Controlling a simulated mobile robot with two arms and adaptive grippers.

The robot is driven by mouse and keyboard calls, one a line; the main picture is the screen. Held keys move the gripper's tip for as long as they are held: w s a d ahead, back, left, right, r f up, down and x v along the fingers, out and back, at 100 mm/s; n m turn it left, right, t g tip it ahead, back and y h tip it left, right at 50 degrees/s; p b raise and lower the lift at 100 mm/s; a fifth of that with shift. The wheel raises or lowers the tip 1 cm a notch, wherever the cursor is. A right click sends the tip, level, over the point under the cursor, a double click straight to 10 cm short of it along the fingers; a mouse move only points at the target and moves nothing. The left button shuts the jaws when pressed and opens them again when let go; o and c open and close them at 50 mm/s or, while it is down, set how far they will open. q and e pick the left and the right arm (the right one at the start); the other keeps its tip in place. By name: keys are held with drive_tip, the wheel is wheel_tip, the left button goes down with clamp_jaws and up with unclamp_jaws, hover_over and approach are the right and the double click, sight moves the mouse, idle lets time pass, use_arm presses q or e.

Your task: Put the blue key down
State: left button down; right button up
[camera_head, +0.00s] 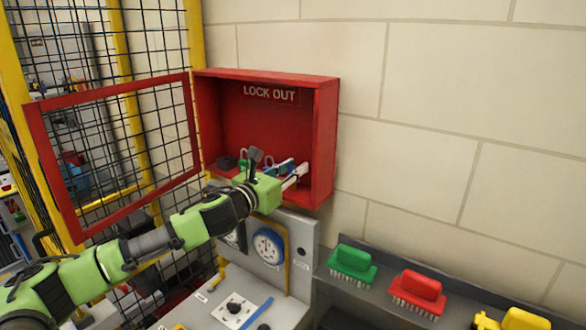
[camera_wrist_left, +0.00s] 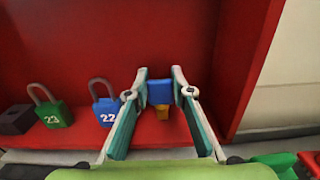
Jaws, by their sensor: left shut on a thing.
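My left gripper (camera_head: 296,174) reaches into the open red lock-out box (camera_head: 327,135), near the right end of its floor. In the left wrist view its fingers (camera_wrist_left: 160,87) are shut on the blue key (camera_wrist_left: 159,93). A small yellow part (camera_wrist_left: 162,112) shows just below the blue part. The key is over the box's red floor; I cannot tell whether it touches it. In the head view the key is not clearly visible. My right gripper is not in view.
A blue padlock (camera_wrist_left: 106,108) marked 22, a green padlock (camera_wrist_left: 52,108) marked 23 and a dark block (camera_wrist_left: 17,119) stand left of the gripper. The box's right wall (camera_wrist_left: 250,65) is close. Its red-framed door (camera_head: 84,100) is open to the left.

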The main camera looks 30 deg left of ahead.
use_arm(q)
drive_tip(key=shift+f, duration=0.1)
drive_tip(key=c, duration=2)
unclamp_jaws()
drive_tip(key=shift+o, duration=1.2)
drive_tip(key=shift+s, duration=0.25)
drive_tip(key=s+a+b, duration=0.1)
drive_tip(key=s+b, duration=0.6)
drive_tip(key=s, duration=0.4)
drive_tip(key=shift+s+a, duration=0.25)
drive_tip(key=shift+a, duration=0.05)
